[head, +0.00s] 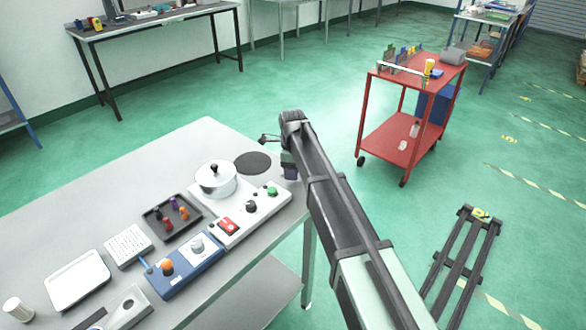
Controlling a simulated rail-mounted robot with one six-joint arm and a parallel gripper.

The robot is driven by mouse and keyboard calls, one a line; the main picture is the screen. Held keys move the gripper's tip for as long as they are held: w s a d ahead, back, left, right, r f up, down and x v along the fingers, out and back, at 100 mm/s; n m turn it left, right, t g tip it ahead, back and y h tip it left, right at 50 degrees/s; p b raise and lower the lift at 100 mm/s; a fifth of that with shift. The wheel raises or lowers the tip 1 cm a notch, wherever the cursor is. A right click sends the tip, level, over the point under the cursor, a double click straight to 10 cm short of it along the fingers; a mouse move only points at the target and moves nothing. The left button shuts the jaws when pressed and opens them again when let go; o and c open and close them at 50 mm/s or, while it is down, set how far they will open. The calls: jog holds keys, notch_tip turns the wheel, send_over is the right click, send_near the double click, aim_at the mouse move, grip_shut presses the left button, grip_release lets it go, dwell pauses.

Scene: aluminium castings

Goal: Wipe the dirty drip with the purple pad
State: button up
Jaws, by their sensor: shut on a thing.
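My gripper (288,160) is at the far right corner of the grey table (215,140), with my arm reaching in from the lower right. It is shut on the purple pad (291,173), a small dark purple block showing just under the jaws. The pad is at the table's right edge, right of a dark round disc (253,162). I cannot tell whether the pad touches the tabletop. I cannot make out the dirty drip in this view; my arm and gripper hide part of the table's right edge.
A lidded silver pot (216,179) stands left of the disc, beside a white control box (240,215) with coloured knobs. A black tray (172,217) of small pegs, a blue box (185,268) and a white tray (78,280) lie further left. A red cart (400,135) stands beyond.

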aim_at(278, 172)
notch_tip(278, 172, down, 2)
jog(key=shift+f+b, duration=0.1)
jog(key=shift+b, duration=0.65)
jog(key=shift+w+a+r+p, duration=0.35)
jog(key=shift+w+a, duration=2)
jog(key=shift+a, duration=0.25)
jog(key=shift+s+d, duration=0.2)
jog(key=shift+s, duration=0.1)
jog(key=shift+s+d, duration=2)
jog(key=shift+d, duration=0.3)
jog(key=shift+d+r+p, duration=0.15)
jog(key=shift+r+p, duration=0.65)
notch_tip(278, 172, up, 6)
jog(key=p, duration=0.6)
jog(key=shift+f, duration=0.1)
